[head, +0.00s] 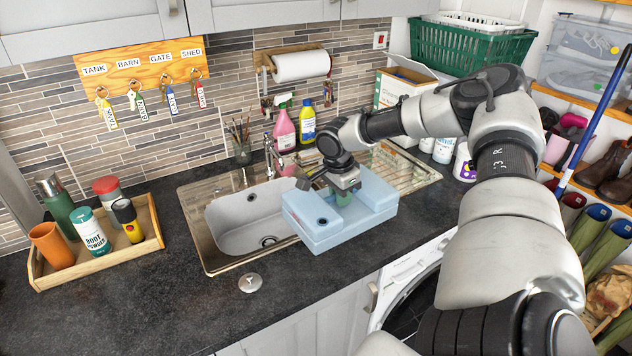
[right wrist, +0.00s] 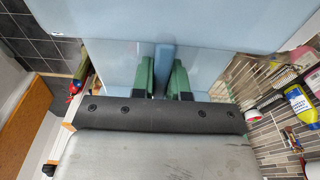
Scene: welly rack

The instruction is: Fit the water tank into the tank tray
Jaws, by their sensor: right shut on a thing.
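The water tank (head: 345,222) is a light blue, translucent box with a recess across its top and a small dark round spot. My right gripper (head: 343,196) is shut on a bar in that recess. It holds the tank above the sink's right part and the counter's front edge. In the right wrist view the green finger pads of the gripper (right wrist: 164,78) lie on both sides of the blue bar of the tank (right wrist: 164,58). The tank's underside is hidden. I cannot make out the tank tray in either view. My left gripper is not in view.
The sink (head: 248,218) lies behind and left of the tank. A round metal plug (head: 250,283) lies on the dark counter (head: 180,310). A wooden tray (head: 95,265) with bottles and cups stands at left. Spray bottles (head: 284,130) stand behind the sink. The front left counter is clear.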

